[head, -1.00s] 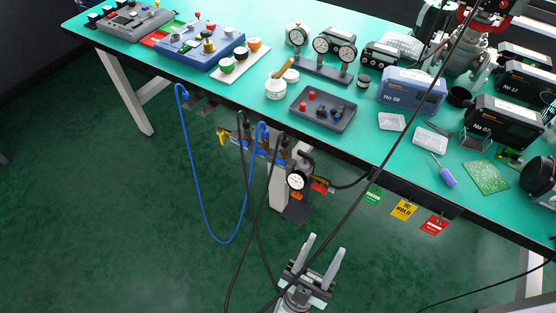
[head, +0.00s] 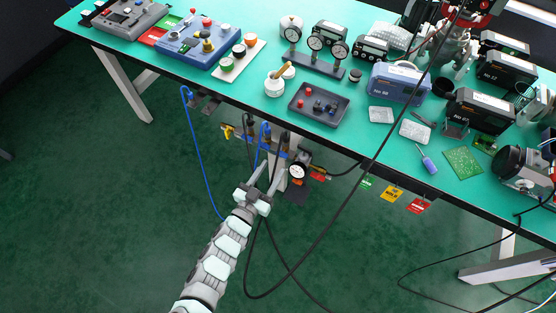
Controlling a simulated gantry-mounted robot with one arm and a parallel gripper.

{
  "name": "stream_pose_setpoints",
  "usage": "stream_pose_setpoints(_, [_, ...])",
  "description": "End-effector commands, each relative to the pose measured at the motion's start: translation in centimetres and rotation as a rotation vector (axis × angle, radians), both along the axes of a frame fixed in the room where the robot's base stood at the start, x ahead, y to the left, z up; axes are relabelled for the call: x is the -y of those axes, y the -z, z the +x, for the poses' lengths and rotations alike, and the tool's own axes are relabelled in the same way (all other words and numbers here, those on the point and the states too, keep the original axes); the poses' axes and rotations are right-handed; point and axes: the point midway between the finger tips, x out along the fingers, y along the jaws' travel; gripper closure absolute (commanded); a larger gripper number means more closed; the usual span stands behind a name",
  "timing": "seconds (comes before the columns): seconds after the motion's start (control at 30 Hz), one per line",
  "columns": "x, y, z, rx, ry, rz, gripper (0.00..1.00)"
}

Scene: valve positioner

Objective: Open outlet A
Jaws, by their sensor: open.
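An air manifold (head: 281,158) with several hose fittings hangs under the front edge of the bench, partly hidden by hoses and my gripper. A yellow valve handle (head: 228,131) shows at its left end. A red handle (head: 318,176) shows at its right, beside a round pressure gauge (head: 298,171). Labels are too small to read, so I cannot tell which outlet is A. My gripper (head: 271,168) is open, its fingers pointing up toward the lower middle of the manifold. Nothing shows between the fingers; I cannot tell whether they touch the manifold.
A blue hose (head: 198,170) loops down at the left. Black hoses hang around my gripper and to its right. Green, yellow and red tags (head: 391,194) hang from the bench edge. The green bench top (head: 345,150) carries instruments and trays. The floor at the left is clear.

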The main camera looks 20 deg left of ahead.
Motion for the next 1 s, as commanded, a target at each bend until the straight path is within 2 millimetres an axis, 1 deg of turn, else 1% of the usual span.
stream_pose_setpoints(0.03, [0.2,0.2,1.1,0.003,0.003,0.001,0.55])
stream_pose_setpoints(0.1, [0.4,0.1,2.3,0.005,0.004,0.001,0.55])
stream_pose_setpoints(0.23, [0.4,0.0,3.9,0.004,0.002,0.001,0.55])
stream_pose_setpoints(0.4, [0.3,0.1,4.7,0.0,-0.001,0.001,0.55])
stream_pose_setpoints(0.67, [0.4,0.0,4.7,0.0,0.0,0.001,0.55])
stream_pose_setpoints(1.0, [0.4,0.0,4.8,0.001,0.0,0.001,0.82])
